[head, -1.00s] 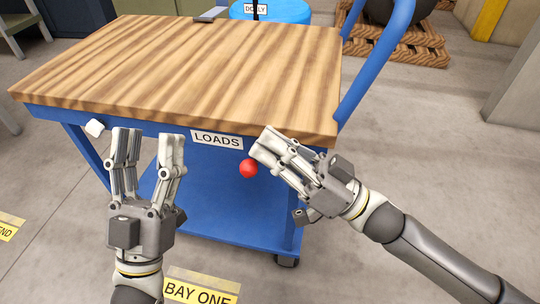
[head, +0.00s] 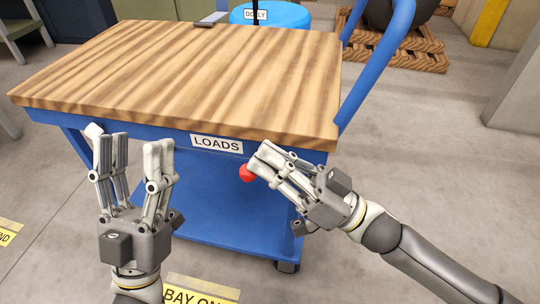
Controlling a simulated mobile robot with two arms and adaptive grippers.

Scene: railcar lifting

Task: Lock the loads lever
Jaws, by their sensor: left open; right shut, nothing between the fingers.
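The blue cart with a wooden top (head: 190,75) stands in front of me, with a white LOADS label (head: 217,143) on its front edge. A red ball knob (head: 246,173), apparently the lever's end, shows below and right of the label. My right gripper (head: 262,158) is shut and empty, with its fingertips at the knob and partly covering it; I cannot tell if they touch. The lever's shaft is hidden. My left gripper (head: 133,145) is open and empty, pointing up before the cart's front left part. A white knob (head: 93,130) shows at the cart's front left, partly behind its fingers.
A blue handle (head: 378,60) rises at the cart's right side. A blue drum-like object labelled DOLLY (head: 270,13) stands behind. A wooden pallet (head: 400,45) with a dark round load is at the back right. The floor to the right is clear.

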